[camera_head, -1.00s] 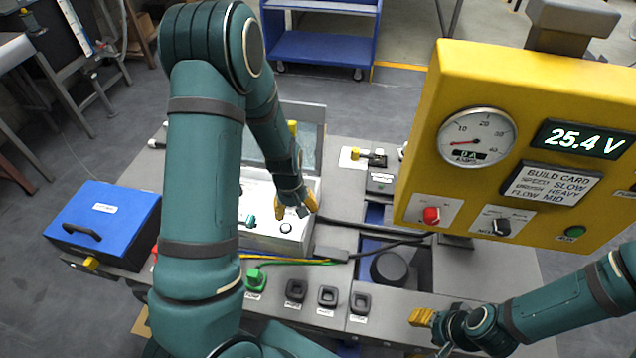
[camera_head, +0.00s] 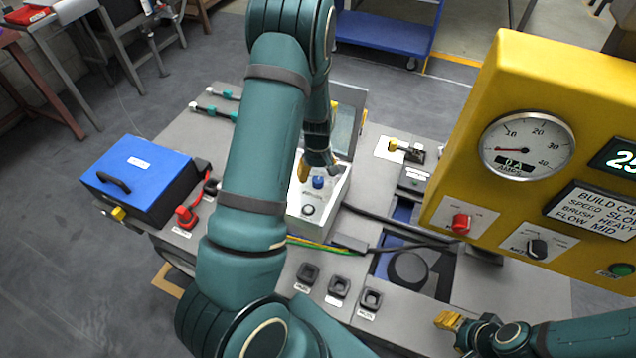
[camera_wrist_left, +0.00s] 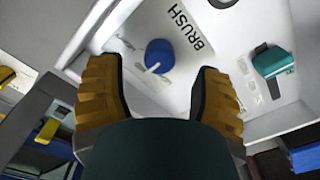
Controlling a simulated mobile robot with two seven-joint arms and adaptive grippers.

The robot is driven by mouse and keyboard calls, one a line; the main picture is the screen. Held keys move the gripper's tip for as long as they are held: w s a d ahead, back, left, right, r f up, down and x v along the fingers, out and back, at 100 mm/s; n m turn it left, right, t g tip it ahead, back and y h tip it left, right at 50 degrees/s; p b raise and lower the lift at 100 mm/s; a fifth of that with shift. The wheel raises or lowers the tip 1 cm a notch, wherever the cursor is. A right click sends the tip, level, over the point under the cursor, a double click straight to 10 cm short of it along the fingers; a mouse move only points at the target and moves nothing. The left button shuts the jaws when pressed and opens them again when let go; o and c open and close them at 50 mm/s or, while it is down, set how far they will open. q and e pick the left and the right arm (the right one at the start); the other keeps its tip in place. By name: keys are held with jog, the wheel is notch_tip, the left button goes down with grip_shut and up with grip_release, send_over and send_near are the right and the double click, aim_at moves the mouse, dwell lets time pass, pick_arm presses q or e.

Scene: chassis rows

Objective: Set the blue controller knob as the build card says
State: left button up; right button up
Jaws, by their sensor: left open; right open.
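The blue knob (camera_head: 318,182) sits on the white controller box (camera_head: 330,205). In the left wrist view the blue knob (camera_wrist_left: 160,54) has a white pointer toward the lower left, and the word BRUSH is printed beside it. My left gripper (camera_head: 310,166) is at the knob. In the left wrist view its yellow fingers (camera_wrist_left: 158,78) are open, one on each side of the knob with gaps between. The build card (camera_head: 600,208) reads BRUSH HEAVY and FLOW MID; its right edge is cut off. My right gripper (camera_head: 447,321) is open and empty at the bench's front right.
A teal switch (camera_wrist_left: 273,62) is on the box right of the knob in the wrist view. A yellow panel (camera_head: 500,130) with a gauge stands at the right. A blue case (camera_head: 140,170) is at the left. Cables run right of the box.

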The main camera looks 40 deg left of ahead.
aim_at(318, 179)
pick_arm(q)
jog(key=shift+f+b, duration=0.35)
jog(key=shift+f, duration=1.6)
grip_shut()
